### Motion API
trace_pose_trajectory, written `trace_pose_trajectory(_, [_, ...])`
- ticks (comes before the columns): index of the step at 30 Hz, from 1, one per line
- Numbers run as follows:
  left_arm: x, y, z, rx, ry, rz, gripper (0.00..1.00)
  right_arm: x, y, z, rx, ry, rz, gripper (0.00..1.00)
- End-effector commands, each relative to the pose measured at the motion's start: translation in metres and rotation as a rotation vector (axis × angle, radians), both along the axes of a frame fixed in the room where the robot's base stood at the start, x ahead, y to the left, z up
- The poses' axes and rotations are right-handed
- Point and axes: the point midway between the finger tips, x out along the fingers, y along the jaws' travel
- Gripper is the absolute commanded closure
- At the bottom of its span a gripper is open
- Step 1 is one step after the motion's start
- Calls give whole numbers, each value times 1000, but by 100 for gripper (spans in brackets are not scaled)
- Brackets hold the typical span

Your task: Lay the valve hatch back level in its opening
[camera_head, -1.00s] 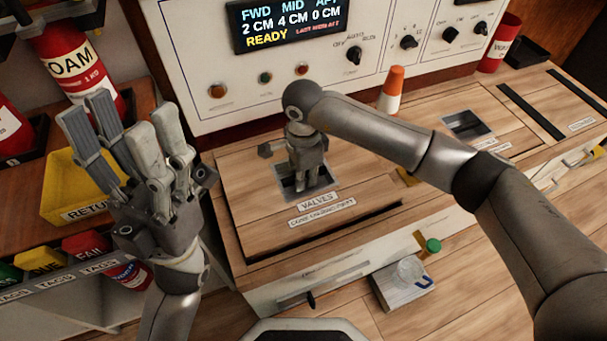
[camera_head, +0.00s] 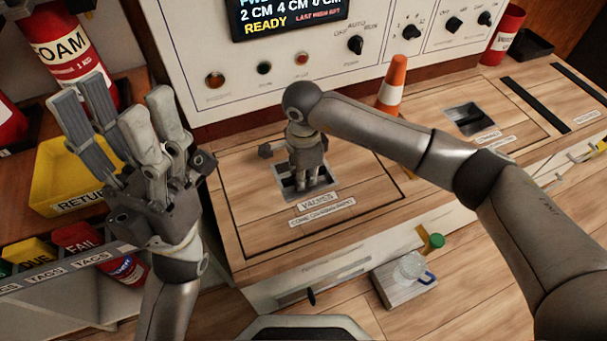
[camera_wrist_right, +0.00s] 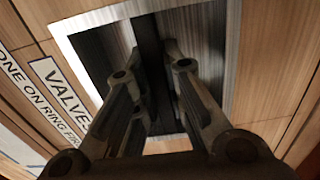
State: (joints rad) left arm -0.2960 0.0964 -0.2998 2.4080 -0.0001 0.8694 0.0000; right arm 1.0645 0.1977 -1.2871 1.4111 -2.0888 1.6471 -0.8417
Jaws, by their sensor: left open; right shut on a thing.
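The valve hatch (camera_head: 252,218) is a wooden panel labelled "VALVES" in the counter. It looks level in its opening, with a thin dark seam at its front and right edges. My right gripper (camera_head: 304,184) points down into the hatch's square metal recess and is shut on the pull bar there. In the right wrist view the fingers close around the dark bar (camera_wrist_right: 149,45), partly hiding it; the hatch label (camera_wrist_right: 62,88) lies to the left. My left gripper (camera_head: 122,122) is open and empty, raised left of the hatch.
A control panel (camera_head: 205,40) stands behind the counter. An orange-and-white cone (camera_head: 392,88) stands behind my right forearm. A second hatch pull (camera_head: 470,119) lies to the right. A yellow bin (camera_head: 60,180) and tag bins are at left. A padlock-like clear item (camera_head: 408,268) sits in front on a block.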

Motion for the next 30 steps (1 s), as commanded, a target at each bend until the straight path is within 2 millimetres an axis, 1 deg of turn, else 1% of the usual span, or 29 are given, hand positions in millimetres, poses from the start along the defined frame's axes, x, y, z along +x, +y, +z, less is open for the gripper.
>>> trace_pose_trajectory(1, [0,0,1,-1,-4,0,46,1,1,2,3,-4,0,86])
trace_pose_trajectory(6, [0,0,2,-2,-4,0,46,1,1,1,2,-2,0,64])
trace_pose_trajectory(13, [0,0,1,-3,-3,0,46,0,0,0,0,-1,0,64])
trace_pose_trajectory(14, [1,0,0,-3,0,2,46,-1,-1,-2,-2,3,-1,64])
trace_pose_trajectory(17, [2,0,-1,-3,5,2,46,0,-1,1,-2,1,0,64])
trace_pose_trajectory(20, [2,0,-1,-2,4,2,46,1,0,12,0,-3,0,64])
trace_pose_trajectory(23, [2,0,-1,-2,4,2,46,1,0,31,0,-5,1,64])
trace_pose_trajectory(30, [1,0,-1,-1,3,0,46,2,0,83,1,-6,0,64])
